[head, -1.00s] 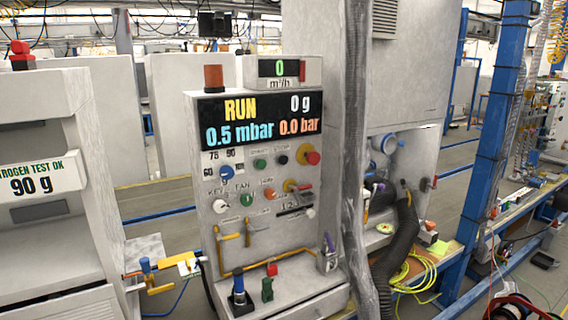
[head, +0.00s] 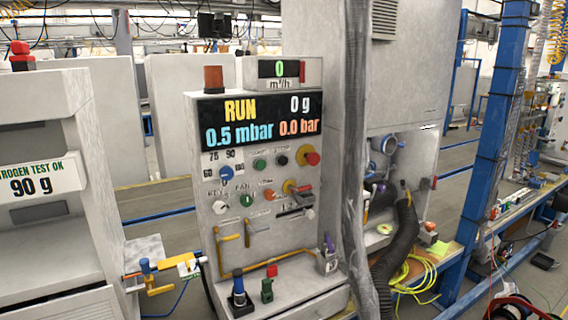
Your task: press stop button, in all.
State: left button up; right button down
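The control panel (head: 209,270) stands upright in the middle of the head view. A black button (head: 282,160) sits in its upper button row; the small label above it is too blurred to read surely. A green button (head: 260,164) is to its left. A red mushroom button (head: 312,158) on a yellow base is to its right. The display (head: 262,120) above reads RUN, 0 g, 0.5 mbar and 0.0 bar. Neither of my grippers is in view, and nothing touches the buttons.
A black corrugated hose (head: 397,255) is farther right. The space before the buttons looks clear.

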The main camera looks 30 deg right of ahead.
aim_at(283, 160)
jog(key=i+l+u, duration=0.35)
jog(key=l, duration=0.6)
jog(key=l+u, duration=0.35)
jog(key=l, duration=0.55)
jog(key=l+u, duration=0.35)
jog(key=l, duration=0.65)
